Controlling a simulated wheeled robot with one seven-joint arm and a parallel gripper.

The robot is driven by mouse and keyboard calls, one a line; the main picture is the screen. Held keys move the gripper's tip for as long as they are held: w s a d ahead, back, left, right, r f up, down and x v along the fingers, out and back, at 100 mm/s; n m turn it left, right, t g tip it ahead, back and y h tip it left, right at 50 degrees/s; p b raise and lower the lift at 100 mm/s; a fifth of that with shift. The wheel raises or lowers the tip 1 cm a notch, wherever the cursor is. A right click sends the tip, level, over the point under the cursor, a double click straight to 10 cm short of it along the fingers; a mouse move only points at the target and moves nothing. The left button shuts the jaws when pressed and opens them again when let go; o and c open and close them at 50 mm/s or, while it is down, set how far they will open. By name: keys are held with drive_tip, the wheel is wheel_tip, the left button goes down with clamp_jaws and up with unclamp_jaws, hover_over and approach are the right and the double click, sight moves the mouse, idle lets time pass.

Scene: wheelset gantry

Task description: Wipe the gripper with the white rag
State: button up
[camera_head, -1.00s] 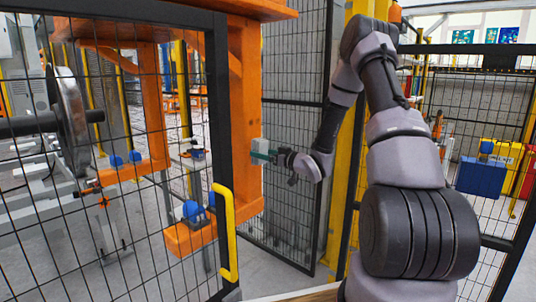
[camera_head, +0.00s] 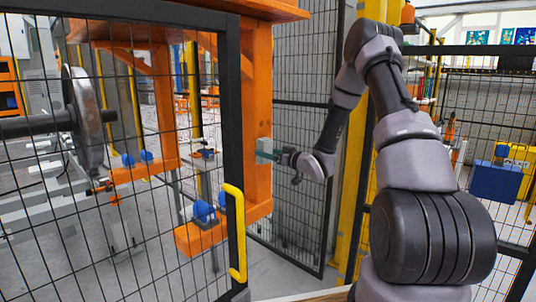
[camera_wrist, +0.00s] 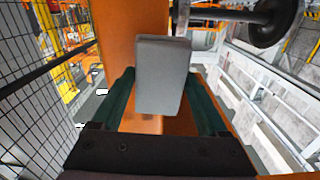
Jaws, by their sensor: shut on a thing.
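The upright also stands behind the rag in the wrist view (camera_wrist: 120,40). I cannot tell whether the rag touches it. Orange lower arms (camera_head: 200,236) with blue parts (camera_head: 203,211) extend from the gantry; which part is the task's gripper is unclear.
A black mesh fence panel (camera_head: 120,220) with a yellow handle (camera_head: 236,230) stands at the front left. Another mesh panel (camera_head: 300,130) stands behind my gripper. A wheelset wheel (camera_head: 85,120) is at the left. A blue box (camera_head: 495,182) is at the right.

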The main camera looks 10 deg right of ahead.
drive_tip(key=shift+x, duration=1)
